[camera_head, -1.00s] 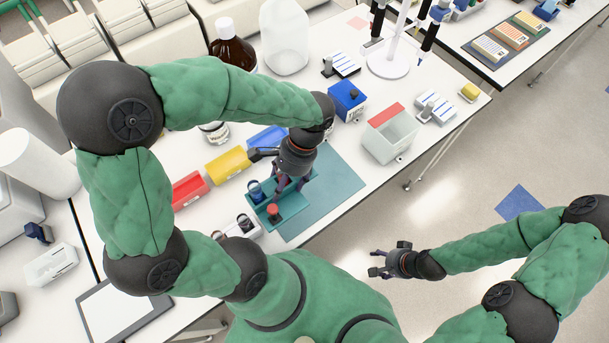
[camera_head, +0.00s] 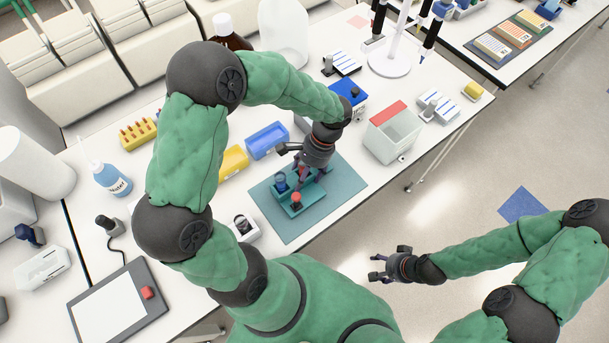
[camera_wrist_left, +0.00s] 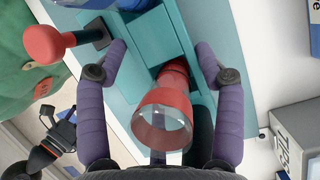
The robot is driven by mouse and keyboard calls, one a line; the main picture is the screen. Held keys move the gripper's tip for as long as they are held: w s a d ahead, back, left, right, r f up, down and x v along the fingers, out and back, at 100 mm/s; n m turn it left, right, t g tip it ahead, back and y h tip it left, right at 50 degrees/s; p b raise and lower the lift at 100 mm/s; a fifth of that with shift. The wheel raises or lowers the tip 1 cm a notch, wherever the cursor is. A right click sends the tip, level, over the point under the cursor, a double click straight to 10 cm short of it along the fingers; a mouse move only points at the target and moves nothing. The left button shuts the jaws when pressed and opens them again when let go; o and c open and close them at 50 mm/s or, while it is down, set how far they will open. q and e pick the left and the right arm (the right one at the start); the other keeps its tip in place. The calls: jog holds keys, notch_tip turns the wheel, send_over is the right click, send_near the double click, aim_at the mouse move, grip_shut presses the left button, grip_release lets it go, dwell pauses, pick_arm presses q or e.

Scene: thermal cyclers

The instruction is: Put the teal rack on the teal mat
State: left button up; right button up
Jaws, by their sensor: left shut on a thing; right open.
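The teal rack (camera_head: 310,199) is over the teal mat (camera_head: 345,178) in the head view; I cannot tell whether it touches the mat or hangs just above it. It carries a red-knobbed piece and a dark blue piece. My left gripper (camera_head: 306,179) is shut on the rack from above and hides part of it. In the left wrist view the purple fingers (camera_wrist_left: 160,58) stand either side of the rack's teal body (camera_wrist_left: 150,38), with a red, clear-mouthed piece between them. My right gripper (camera_head: 380,267) is open and empty, off the table's front edge.
A blue bin (camera_head: 267,141) and a yellow bin (camera_head: 233,162) stand behind the mat. Bare mat shows around the rack.

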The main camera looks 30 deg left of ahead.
pick_arm(q)
jog(key=shift+f, duration=0.15)
jog(key=o, duration=1.3)
jog(key=shift+f, duration=0.1)
jog(key=shift+c, duration=0.2)
jog(key=shift+r, duration=0.25)
jog(key=p+v, duration=0.2)
jog(key=v, duration=1)
jog(key=shift+p, duration=0.35)
jog(key=shift+s+f, duration=0.1)
jog(key=shift+f, duration=0.05)
